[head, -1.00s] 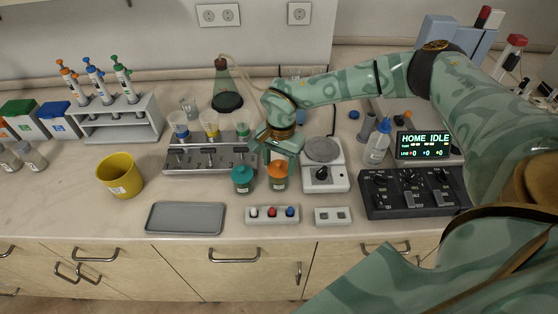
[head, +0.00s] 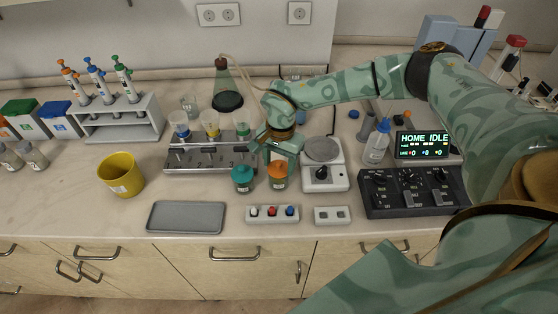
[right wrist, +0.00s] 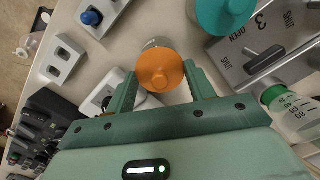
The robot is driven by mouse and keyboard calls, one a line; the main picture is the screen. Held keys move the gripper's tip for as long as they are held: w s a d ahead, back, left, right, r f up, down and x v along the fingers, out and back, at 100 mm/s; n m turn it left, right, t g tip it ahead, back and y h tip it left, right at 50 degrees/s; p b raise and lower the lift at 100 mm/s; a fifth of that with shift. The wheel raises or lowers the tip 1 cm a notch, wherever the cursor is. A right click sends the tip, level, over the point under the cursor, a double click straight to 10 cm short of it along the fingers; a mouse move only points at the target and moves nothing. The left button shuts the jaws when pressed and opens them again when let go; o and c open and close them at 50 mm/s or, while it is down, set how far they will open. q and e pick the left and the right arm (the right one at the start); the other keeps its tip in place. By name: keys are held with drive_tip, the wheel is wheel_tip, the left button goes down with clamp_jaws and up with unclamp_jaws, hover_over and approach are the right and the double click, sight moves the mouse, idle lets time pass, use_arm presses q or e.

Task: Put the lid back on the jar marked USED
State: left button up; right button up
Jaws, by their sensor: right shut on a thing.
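An orange lid (head: 278,168) sits on top of a small glass jar (head: 279,184) with a pale label too small to read. My right gripper (head: 278,160) reaches down over it from above, shut on the orange lid. In the right wrist view the orange lid (right wrist: 160,69) lies between the two green fingers, with a little of the jar (right wrist: 157,43) beyond it. I cannot tell whether the lid is fully seated. A second jar with a teal lid (head: 243,173) stands just left of it. My left gripper is not in view.
A control block with coloured buttons (head: 272,214) lies in front, beside a small two-switch block (head: 332,215). A valve stand with funnels (head: 209,155) is behind left, and a balance (head: 325,178) stands close right. A grey tray (head: 186,217) is empty.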

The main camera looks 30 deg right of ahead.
idle(0.4)
drive_tip(key=o, duration=1.6)
drive_tip(key=shift+c, duration=0.2)
drive_tip(key=shift+r, duration=0.1)
wheel_tip(320, 180, up, 7)
drive_tip(key=p, duration=0.6)
drive_tip(key=shift+p, duration=0.35)
clamp_jaws()
drive_tip(key=shift+f, duration=0.4)
drive_tip(key=shift+f+b, duration=1.35)
drive_tip(key=shift+f, duration=0.7)
